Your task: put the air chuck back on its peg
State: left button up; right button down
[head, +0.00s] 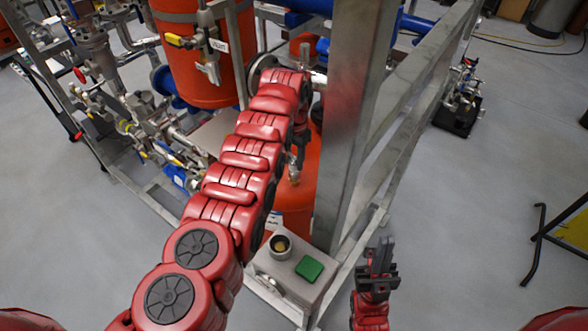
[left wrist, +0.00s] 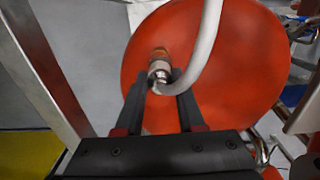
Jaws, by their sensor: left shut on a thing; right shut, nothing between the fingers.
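The air chuck (left wrist: 158,68), a small silver and brass-coloured fitting, shows in the left wrist view with a grey hose (left wrist: 207,45) curving from it. My left gripper (left wrist: 161,88) is shut on it, the fingers on either side. In the head view my left arm reaches over to the metal post, and the gripper is mostly hidden under the wrist; a small metal fitting (head: 292,166) shows below it, in front of the orange tank (head: 297,205). My right gripper (head: 380,257) is shut and empty at the lower right. I cannot make out the peg in either view.
A thick metal post (head: 352,110) and skid rails stand just right of my left wrist. Pipes and valves (head: 150,125) crowd the left.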

aim_at(294, 158)
pick_arm(q)
jog(key=shift+r+p, duration=0.55)
jog(key=shift+r, duration=1.45)
